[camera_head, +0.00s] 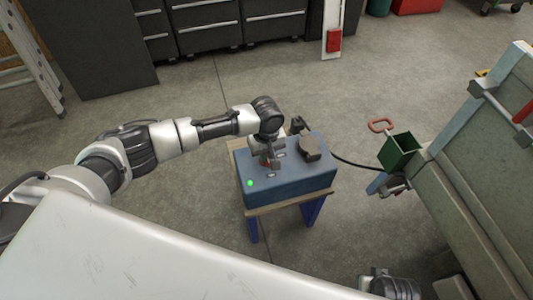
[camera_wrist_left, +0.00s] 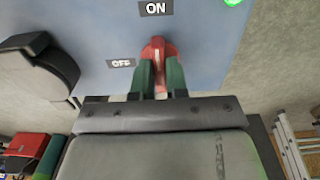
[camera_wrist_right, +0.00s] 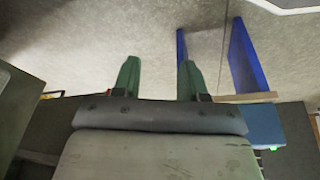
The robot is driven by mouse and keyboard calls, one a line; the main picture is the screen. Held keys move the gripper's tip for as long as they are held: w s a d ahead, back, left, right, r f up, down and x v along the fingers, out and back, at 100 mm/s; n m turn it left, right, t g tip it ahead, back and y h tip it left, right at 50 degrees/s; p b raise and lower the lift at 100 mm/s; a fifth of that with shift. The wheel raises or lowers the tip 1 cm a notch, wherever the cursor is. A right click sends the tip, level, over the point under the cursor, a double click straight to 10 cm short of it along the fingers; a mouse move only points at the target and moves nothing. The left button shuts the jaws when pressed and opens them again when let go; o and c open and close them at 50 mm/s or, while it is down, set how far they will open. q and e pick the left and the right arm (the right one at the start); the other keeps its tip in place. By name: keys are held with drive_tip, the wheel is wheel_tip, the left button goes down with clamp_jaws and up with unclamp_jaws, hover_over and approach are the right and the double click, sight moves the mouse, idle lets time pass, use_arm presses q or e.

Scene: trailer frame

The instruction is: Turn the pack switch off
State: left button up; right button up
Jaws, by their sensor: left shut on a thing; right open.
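The blue pack (camera_head: 305,185) sits on a small stand, with a green light (camera_head: 250,183) lit on its top. My left gripper (camera_head: 266,162) is over the pack. In the left wrist view, the left gripper (camera_wrist_left: 158,72) is shut on the red pack switch (camera_wrist_left: 157,50), one green finger on each side. The ON label (camera_wrist_left: 155,8) is ahead of the switch and the OFF label (camera_wrist_left: 120,62) is to its left. The fingers partly hide the switch. My right gripper (camera_wrist_right: 158,80) is open and empty, with the stand's blue legs beyond it.
A dark connector (camera_head: 310,147) stands on the pack's right side, and a black cable (camera_head: 355,163) runs right towards the trailer frame (camera_head: 460,190). A green box (camera_head: 400,152) is at the frame's edge. Grey floor (camera_head: 370,240) lies between stand and frame.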

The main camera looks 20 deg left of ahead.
use_arm(q)
drive_tip(key=shift+n+p, duration=0.4)
drive_tip(key=shift+p, duration=0.5)
drive_tip(key=shift+n+p, duration=0.35)
drive_tip(key=shift+n, duration=0.15)
drive_tip(key=shift+n+p, duration=0.6)
drive_tip(key=shift+p, duration=0.1)
drive_tip(key=shift+n+p, duration=0.6)
drive_tip(key=shift+p, duration=0.1)
drive_tip(key=shift+n, duration=0.3)
use_arm(e)
drive_tip(key=s+f, duration=0.4)
drive_tip(key=f, duration=0.4)
drive_tip(key=s+d+f+g, duration=0.1)
drive_tip(key=s+f, duration=0.4)
drive_tip(key=f, duration=0.3)
drive_tip(key=shift+s+d+f, duration=0.15)
drive_tip(key=shift+s+d, duration=0.05)
drive_tip(key=shift+s, duration=0.05)
use_arm(q)
drive_tip(key=shift+p, duration=0.35)
